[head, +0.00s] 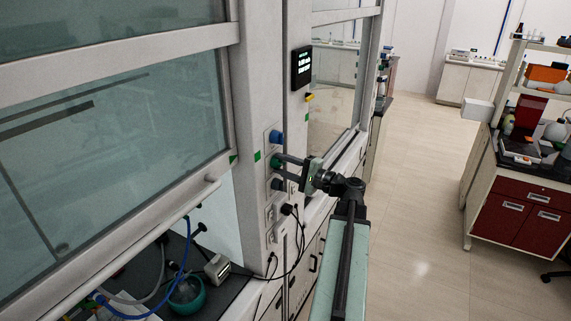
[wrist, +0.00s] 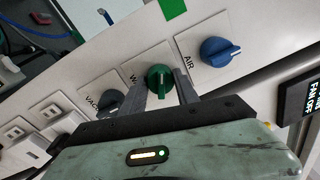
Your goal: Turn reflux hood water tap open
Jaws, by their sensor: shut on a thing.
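The water tap is a green knob (wrist: 159,78) on a panel plate whose label is partly hidden, with only a "W" showing in the wrist view. My gripper (wrist: 160,92) has one finger on each side of this knob and is shut on it. In the head view, my gripper (head: 283,164) reaches the post between the two hoods, and the green knob (head: 274,159) shows small at its fingertips. The knob's pointer faces roughly down toward the gripper body in the wrist view.
A blue AIR knob (wrist: 219,51) sits to the right of the green one, and a dark vacuum knob (wrist: 109,101) to the left. A black display (head: 302,68) is on the post above. Sockets with a black plug (head: 287,209) are below.

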